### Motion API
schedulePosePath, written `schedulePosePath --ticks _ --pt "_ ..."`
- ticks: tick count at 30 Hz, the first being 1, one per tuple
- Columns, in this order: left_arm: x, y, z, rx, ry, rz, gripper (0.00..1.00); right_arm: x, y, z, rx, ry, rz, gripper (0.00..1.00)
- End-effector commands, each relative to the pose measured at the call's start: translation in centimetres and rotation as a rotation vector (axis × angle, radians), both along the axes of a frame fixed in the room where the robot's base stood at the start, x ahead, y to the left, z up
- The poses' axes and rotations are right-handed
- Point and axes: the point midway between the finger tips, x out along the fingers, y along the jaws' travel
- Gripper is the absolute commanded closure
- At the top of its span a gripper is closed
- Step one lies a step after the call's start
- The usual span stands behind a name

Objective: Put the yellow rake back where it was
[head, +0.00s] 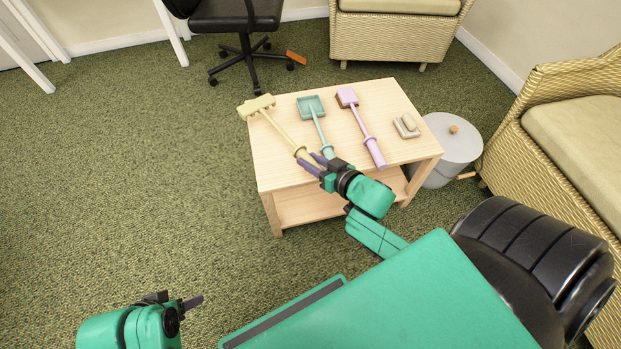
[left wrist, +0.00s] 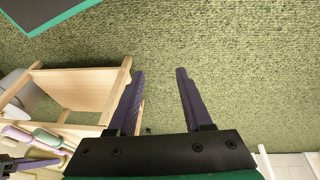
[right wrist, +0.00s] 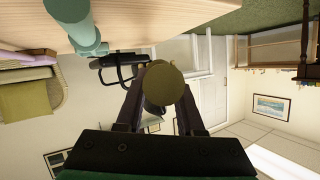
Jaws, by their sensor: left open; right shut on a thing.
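The yellow rake (head: 277,126) has a toothed head at the back left of the small wooden table (head: 372,116) and a long handle running toward the front. My right gripper (head: 312,161) is shut on the handle end of the rake at the table's front left. In the right wrist view the round butt of the yellow handle (right wrist: 164,84) sits between the fingers. I cannot tell whether the rake touches the tabletop. My left gripper (head: 186,304) is open and empty, low over the carpet at the front left; its spread fingers show in the left wrist view (left wrist: 158,98).
A green shovel (head: 312,110) lies beside the rake, its handle close to my right gripper. A purple tool (head: 360,126) and a small beige item (head: 407,126) lie further right. A grey bin (head: 450,152) and wicker chair (head: 560,115) stand right. Carpet at left is clear.

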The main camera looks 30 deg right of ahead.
Motion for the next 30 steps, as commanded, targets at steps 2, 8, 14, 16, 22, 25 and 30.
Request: schedulePosePath --ticks 2,8,14,16,22,25,30 --pt "0.9 -1.3 -1.6 -0.038 -0.061 -0.014 0.50 0.0 0.0 -1.5 0.002 -0.002 0.000 1.00" --pt "2.4 -3.7 -3.2 -0.110 -0.175 -0.027 0.50 0.0 0.1 -3.4 0.001 -0.001 0.001 1.00" --pt "3.7 -6.9 -5.0 -0.220 -0.332 -0.033 0.50 0.0 0.0 -6.2 0.001 -0.001 0.000 1.00" --pt "3.9 -7.3 -5.0 -0.239 -0.359 -0.029 0.50 0.0 0.1 -6.4 0.002 -0.002 0.001 1.00" --pt "4.0 -7.4 -4.8 -0.241 -0.365 -0.029 0.50 0.0 0.1 -6.2 0.001 -0.002 0.001 1.00" --pt "4.0 -7.4 -4.9 -0.244 -0.369 -0.028 0.50 0.0 0.1 -6.5 0.002 -0.002 0.001 1.00" --pt "4.0 -7.5 -4.9 -0.245 -0.369 -0.028 0.50 0.0 0.0 -6.5 0.001 0.000 0.001 0.33"
